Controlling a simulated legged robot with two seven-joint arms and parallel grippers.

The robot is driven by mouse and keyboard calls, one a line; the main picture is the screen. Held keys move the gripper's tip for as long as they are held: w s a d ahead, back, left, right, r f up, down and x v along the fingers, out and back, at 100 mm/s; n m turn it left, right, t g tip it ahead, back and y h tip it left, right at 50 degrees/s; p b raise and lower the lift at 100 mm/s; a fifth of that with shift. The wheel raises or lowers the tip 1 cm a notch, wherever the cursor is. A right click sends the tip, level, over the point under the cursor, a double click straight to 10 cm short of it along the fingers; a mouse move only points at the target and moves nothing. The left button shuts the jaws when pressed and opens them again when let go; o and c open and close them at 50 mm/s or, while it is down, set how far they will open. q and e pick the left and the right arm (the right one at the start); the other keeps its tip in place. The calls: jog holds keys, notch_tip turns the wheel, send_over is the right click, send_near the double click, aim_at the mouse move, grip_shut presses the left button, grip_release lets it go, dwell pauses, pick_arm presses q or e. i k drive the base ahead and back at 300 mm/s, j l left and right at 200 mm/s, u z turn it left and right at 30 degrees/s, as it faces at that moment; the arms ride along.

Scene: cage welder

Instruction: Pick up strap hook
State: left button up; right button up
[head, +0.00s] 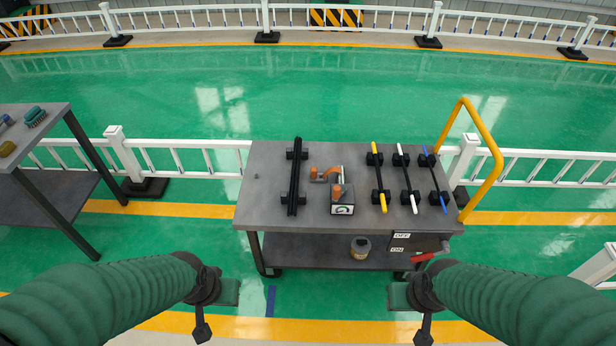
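A grey cart (265,215) stands ahead of me. On its top left a long black bar (294,190) lies across black holders. To its right are three thin rods on black holders, one with yellow ends (383,203), one with white ends (414,204) and one with blue ends (444,204). I cannot tell for certain which of these is the strap hook. My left gripper (229,292) and my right gripper (398,296) are in front of the cart, apart from everything on it. Their fingers are too unclear to tell open from shut.
An orange-handled tool with a gauge (342,209) sits mid-cart. A jar (360,248) stands on the lower shelf. A red lever (428,256) and yellow rail (487,135) are at the cart's right. Another table (40,130) stands left; white fencing (205,145) runs behind.

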aim_at(314, 176)
jog(key=i+j+z, duration=0.1)
jog(key=i+j, duration=0.2)
jog(key=i+j+z, duration=0.1)
jog(key=i+j, duration=0.15)
jog(key=i+j+z, duration=0.1)
jog(key=i+j, duration=0.45)
jog(key=j, duration=0.2)
jog(key=i+j+z, duration=0.25)
jog(key=i+j, duration=0.2)
jog(key=j, duration=0.3)
jog(key=i+j+z, duration=0.1)
jog(key=i+j, duration=0.15)
jog(key=j, duration=0.15)
